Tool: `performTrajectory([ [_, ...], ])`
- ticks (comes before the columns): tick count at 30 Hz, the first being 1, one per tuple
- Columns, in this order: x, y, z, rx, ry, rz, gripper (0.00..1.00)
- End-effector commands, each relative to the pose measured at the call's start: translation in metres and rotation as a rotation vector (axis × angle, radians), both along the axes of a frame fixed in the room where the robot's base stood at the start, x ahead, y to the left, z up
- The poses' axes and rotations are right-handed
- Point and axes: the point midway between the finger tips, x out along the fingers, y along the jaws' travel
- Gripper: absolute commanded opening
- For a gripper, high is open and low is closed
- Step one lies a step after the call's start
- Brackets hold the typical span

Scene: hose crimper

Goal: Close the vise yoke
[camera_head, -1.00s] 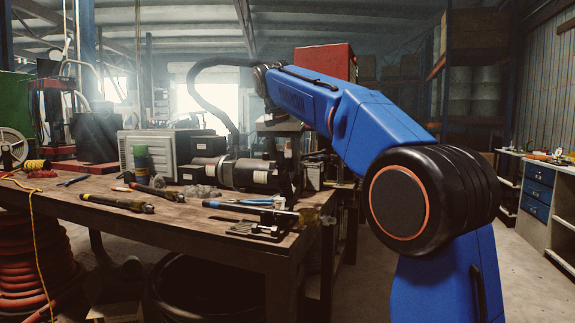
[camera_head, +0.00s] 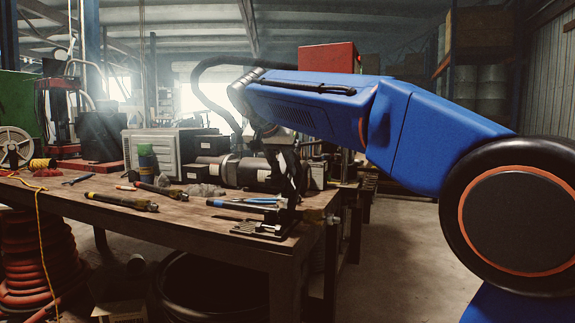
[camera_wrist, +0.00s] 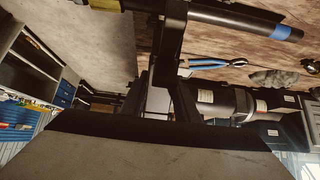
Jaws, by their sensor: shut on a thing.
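The vise (camera_head: 262,229) sits on the front right corner of the workbench. A dark pipe with a brass end (camera_head: 313,216) lies across it and sticks out past the bench edge. In the wrist view the pipe (camera_wrist: 235,18) crosses the top, with a blue band at right. My gripper (camera_head: 290,196) is down at the vise, from above. In the wrist view my gripper (camera_wrist: 168,72) is shut on a black bar, which looks like the vise yoke (camera_wrist: 173,38), beside the pipe. My fingers hide part of the yoke, and its exact angle is unclear.
Several dark tools, including one with a brass end (camera_head: 120,201), lie further left on the workbench (camera_head: 215,240). A large dark cylindrical motor (camera_head: 245,172) stands behind. The floor right of the bench is clear.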

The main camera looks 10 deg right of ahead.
Motion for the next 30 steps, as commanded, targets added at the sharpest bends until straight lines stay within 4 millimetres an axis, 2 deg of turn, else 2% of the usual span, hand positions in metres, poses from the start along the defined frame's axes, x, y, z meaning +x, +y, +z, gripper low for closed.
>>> performTrajectory([
  [1,-0.009,0.007,-0.002,-0.028,-0.033,0.008,0.00],
  [6,-0.027,0.021,-0.012,-0.123,-0.164,0.008,0.00],
  [15,-0.054,0.041,-0.034,-0.276,-0.375,0.008,0.00],
  [30,-0.072,0.053,-0.058,-0.409,-0.564,0.001,0.00],
])
